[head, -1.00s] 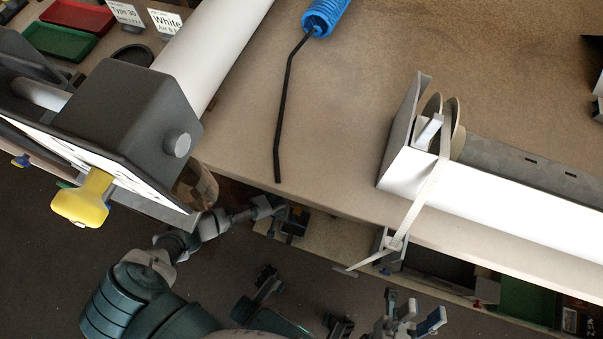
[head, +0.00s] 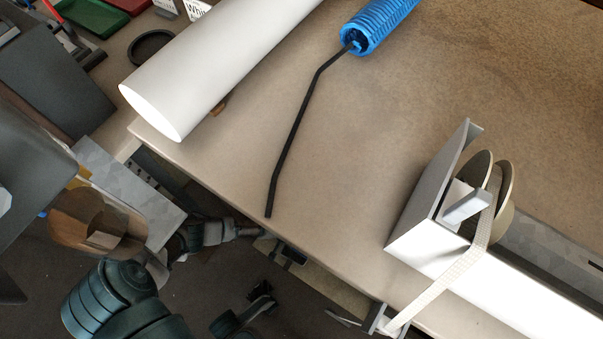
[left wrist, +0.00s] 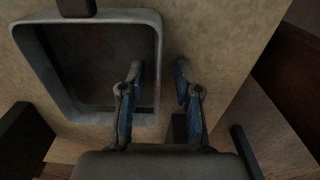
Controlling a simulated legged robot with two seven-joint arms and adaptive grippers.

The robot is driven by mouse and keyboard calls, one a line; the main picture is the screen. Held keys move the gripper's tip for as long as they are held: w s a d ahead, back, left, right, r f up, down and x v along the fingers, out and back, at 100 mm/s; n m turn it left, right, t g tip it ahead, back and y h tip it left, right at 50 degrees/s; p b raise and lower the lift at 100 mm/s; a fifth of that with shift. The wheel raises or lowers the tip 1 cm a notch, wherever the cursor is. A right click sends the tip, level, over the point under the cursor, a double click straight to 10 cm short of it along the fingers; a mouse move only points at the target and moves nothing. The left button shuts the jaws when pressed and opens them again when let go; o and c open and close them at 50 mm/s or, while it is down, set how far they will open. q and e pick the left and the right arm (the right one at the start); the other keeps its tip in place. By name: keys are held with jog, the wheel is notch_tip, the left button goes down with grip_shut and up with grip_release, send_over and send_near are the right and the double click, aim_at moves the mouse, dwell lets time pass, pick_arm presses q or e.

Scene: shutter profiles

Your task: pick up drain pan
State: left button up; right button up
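A grey, open rectangular pan with a raised rim and dark inside, which looks like the drain pan (left wrist: 148,118), lies on a tan surface in the left wrist view. My left gripper (left wrist: 158,82) is open. In that view its left finger is over the pan's inside and its right finger is beyond the right rim, so the wall appears between them. I cannot tell whether they touch it. In the head view my left gripper (head: 268,236) is small and partly hidden at the table's front edge; the pan is not clear there. My right gripper is not in view.
A white roller tube (head: 215,65) and a blue coil with a black rod (head: 290,140) lie on the table (head: 340,190). A white shutter box (head: 430,225) with a strap is at right. A dark round dish (head: 152,47) stands upper left. The table's middle is clear.

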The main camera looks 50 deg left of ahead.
pick_arm(q)
jog(key=shift+w+r, duration=0.1)
jog(key=shift+r, duration=0.15)
jog(key=shift+c, duration=0.7)
grip_shut()
